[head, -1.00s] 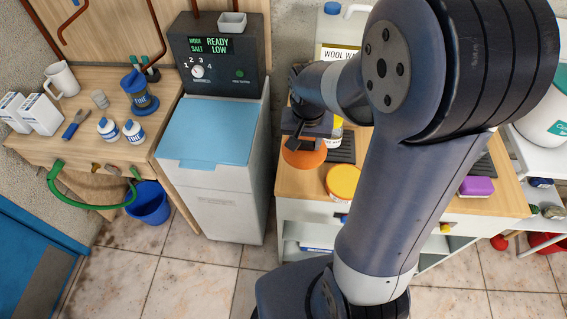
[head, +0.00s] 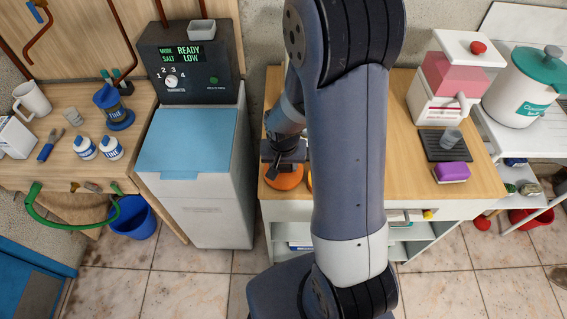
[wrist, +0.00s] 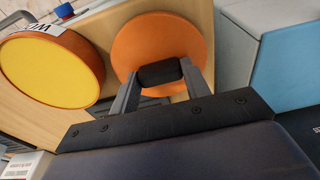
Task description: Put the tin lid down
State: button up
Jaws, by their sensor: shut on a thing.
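The tin lid is an orange disc (head: 284,178) with a dark knob, at the left end of the wooden counter (head: 390,170). My gripper (head: 285,156) is above it. In the wrist view my gripper (wrist: 160,76) is shut on the dark knob, with the lid's orange face (wrist: 160,35) beyond the fingers. Whether the lid touches the counter or hangs just above it I cannot tell. A round orange tin with a yellow top (wrist: 50,70) stands beside the lid in the wrist view. In the head view my arm hides nearly all of it.
A grey cabinet with a blue top (head: 188,140) stands close left of the counter. On the counter's right are a dark mat (head: 432,152), a purple-topped block (head: 452,172) and a white and pink box (head: 440,85). My arm covers the counter's middle.

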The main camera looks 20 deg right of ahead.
aim_at(284, 177)
jog(key=shift+f, duration=0.1)
jog(key=o, duration=1)
jog(key=shift+c, duration=0.2)
notch_tip(284, 177, up, 12)
jog(key=s, duration=0.1)
jog(key=shift+s+a, duration=0.25)
jog(key=shift+s, duration=0.1)
jog(key=f, duration=0.4)
jog(key=w+f, duration=0.1)
jog(key=f, duration=0.7)
jog(key=shift+w+d, duration=0.3)
jog(key=shift+w, duration=0.05)
jog(key=shift+r, duration=0.15)
